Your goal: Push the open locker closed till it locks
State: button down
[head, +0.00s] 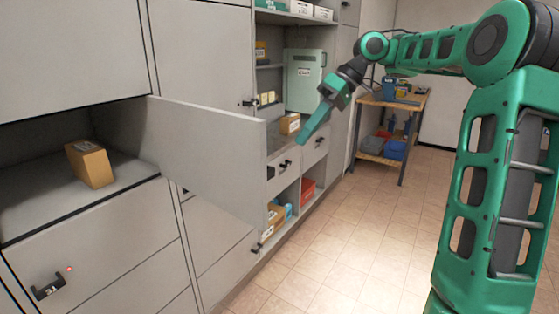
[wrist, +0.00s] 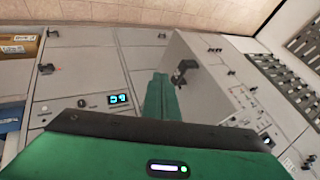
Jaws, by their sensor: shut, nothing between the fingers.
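The open locker door (head: 205,155) is a plain grey panel swung far out from the locker wall in the head view. Its hinge side is at the right of the open compartment (head: 40,195), which holds a cardboard box (head: 90,163). My gripper (head: 302,138) is shut and empty, to the right of the door's free edge, with its green fingers pointing down and left. In the wrist view the green fingers (wrist: 160,80) show in front of a grey panel with a black handle (wrist: 184,72), which looks like the open door. I see no contact with the door.
Closed lockers surround the compartment; one below has a black handle (head: 48,288) with a red light. Shelves with boxes and a pale green cabinet (head: 304,80) stand behind my gripper. A wooden workbench (head: 390,110) is at the back. The tiled floor (head: 330,240) is clear.

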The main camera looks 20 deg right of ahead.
jog(key=s+a+f, duration=0.1)
jog(key=a+f, duration=0.4)
jog(key=a, duration=0.2)
jog(key=shift+s+a, duration=0.15)
jog(key=shift+s, duration=0.25)
jog(key=shift+s, duration=0.1)
